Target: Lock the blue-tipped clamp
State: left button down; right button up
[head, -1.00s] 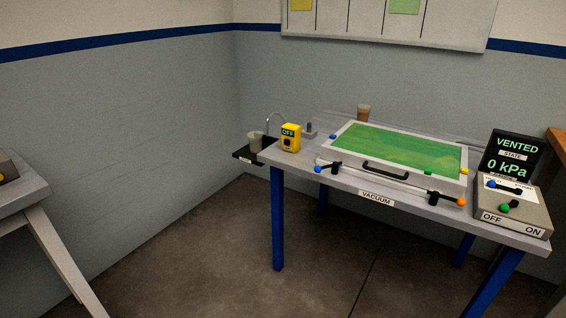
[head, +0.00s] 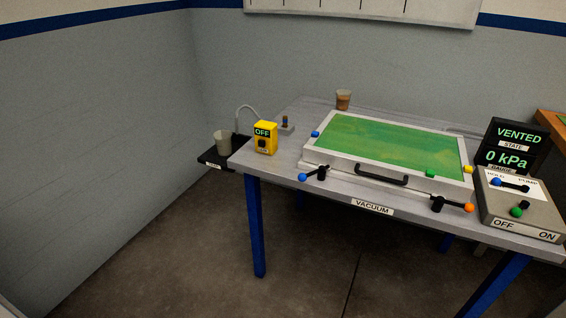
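The blue-tipped clamp (head: 313,174) is at the front left corner of the vacuum box (head: 345,171). Its black lever points left and slightly down from a black post, and its blue ball end stands out beyond the box's left side. The box has a green top (head: 395,143) and a black front handle (head: 381,175). An orange-tipped clamp (head: 452,205) is at the front right, its lever pointing right. Neither gripper is in view.
A yellow OFF box (head: 265,138) and a brown cup (head: 343,99) stand on the table (head: 285,163). A grey cup (head: 223,141) is on a black side shelf. A control box (head: 520,208) and a VENTED, 0 kPa display (head: 514,146) are at right. Floor before the table is clear.

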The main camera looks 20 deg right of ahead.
aim_at(302, 178)
jog(key=z, duration=0.3)
jog(key=i, duration=0.55)
jog(key=z, duration=0.55)
